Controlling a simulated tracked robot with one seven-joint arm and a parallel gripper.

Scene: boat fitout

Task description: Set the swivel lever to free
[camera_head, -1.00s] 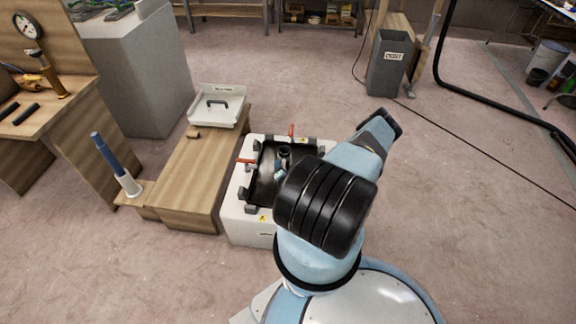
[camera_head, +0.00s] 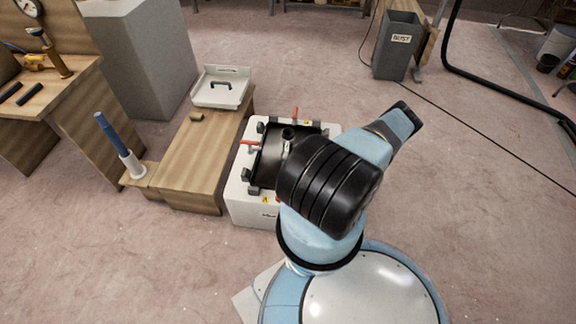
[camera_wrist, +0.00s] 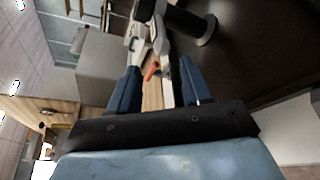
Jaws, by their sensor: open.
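A white box (camera_head: 243,206) with a dark recessed top stands on the floor, partly hidden behind my arm. Two red-orange levers show on its rim in the head view: one at the left edge (camera_head: 250,142) and one at the far edge (camera_head: 295,113). I cannot tell which is the swivel lever or read its setting. In the wrist view a red-orange lever tip (camera_wrist: 151,71) appears between the fingers of my gripper (camera_wrist: 159,67), beyond them and beside pale fittings. My gripper is open, with nothing held. It is hidden behind my arm in the head view.
A dark cylindrical post (camera_wrist: 200,28) rises near the right finger in the wrist view. A wooden bench (camera_head: 196,165) with a white tray (camera_head: 221,92) on it stands left of the box. A grey bin (camera_head: 397,50) is at the back right. Floor between is open.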

